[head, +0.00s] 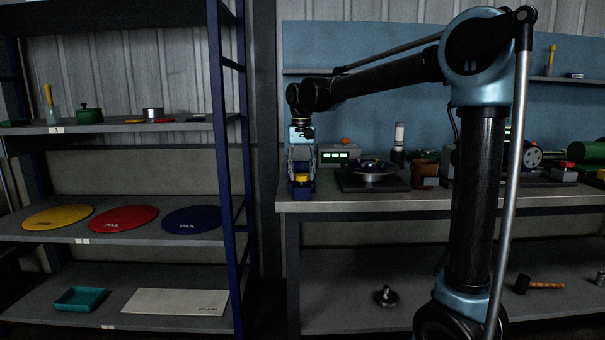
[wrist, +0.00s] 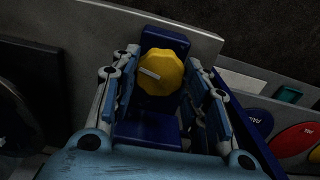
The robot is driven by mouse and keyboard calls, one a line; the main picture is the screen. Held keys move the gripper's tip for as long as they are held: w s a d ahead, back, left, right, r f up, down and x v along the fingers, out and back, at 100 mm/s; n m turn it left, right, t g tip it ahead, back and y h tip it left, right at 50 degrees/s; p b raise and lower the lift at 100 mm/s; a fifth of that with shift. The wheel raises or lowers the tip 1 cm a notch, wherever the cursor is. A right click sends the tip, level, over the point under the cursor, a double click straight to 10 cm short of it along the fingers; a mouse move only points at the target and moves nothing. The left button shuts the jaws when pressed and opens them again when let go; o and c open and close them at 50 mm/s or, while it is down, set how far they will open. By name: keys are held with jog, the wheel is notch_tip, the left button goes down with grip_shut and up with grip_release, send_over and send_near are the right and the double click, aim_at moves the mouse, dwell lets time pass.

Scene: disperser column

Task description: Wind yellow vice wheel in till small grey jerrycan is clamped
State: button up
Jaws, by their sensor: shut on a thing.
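The yellow vice wheel (wrist: 160,75) is a scalloped knob with a white mark across its face. It sits on a dark blue vice body (wrist: 148,132), which also shows at the left end of the bench in the head view (head: 301,190). My gripper (wrist: 164,80) reaches down over the wheel, with one finger on each side of it, and is shut on it. In the head view my gripper (head: 302,165) hangs just above the bench's left end. I cannot make out the small grey jerrycan or the gap between the vice jaws in either view.
On the bench (head: 420,199), right of the vice, are a grey box with lit green displays (head: 337,156), a round plate on a dark base (head: 372,178) and a brown container (head: 425,173). A shelf rack (head: 232,165) with coloured discs stands left, across a narrow gap.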

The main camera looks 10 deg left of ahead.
aim_at(302, 174)
jog(key=shift+w+m, duration=0.1)
jog(key=shift+m, duration=0.2)
jog(key=o, duration=1)
jog(key=shift+o, duration=0.2)
notch_tip(302, 174, up, 12)
